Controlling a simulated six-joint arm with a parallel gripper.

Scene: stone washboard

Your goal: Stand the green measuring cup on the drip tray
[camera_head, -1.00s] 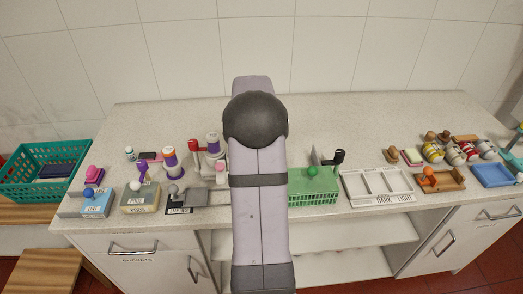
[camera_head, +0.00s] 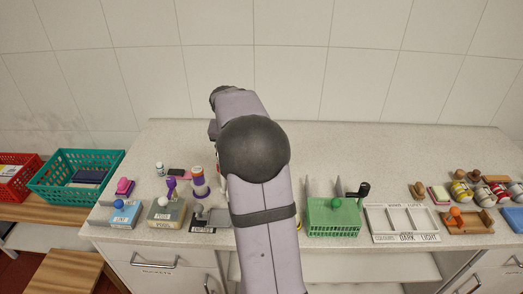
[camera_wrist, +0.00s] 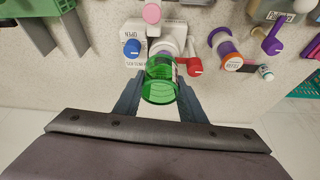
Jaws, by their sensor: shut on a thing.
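The green measuring cup (camera_wrist: 160,88) is see-through and shows between the two fingers of my gripper (camera_wrist: 159,98) in the wrist view. My gripper is shut on it. A white dispenser (camera_wrist: 172,32) with a blue knob (camera_wrist: 132,48), a red lever (camera_wrist: 192,67) and a pink knob (camera_wrist: 151,13) stands just beyond the cup in that view. The cup overlaps the dispenser's lower part, and I cannot tell whether they touch. I cannot make out the drip tray clearly. In the head view my arm hides the cup, the gripper and most of the dispenser.
A purple-and-white spool-shaped container (camera_head: 198,182) and a purple scoop-like item (camera_head: 171,187) stand left of my arm. Labelled boxes (camera_head: 166,213) line the front edge. A green rack (camera_head: 333,218) and a white sorting tray (camera_head: 403,224) are to the right. The back counter is clear.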

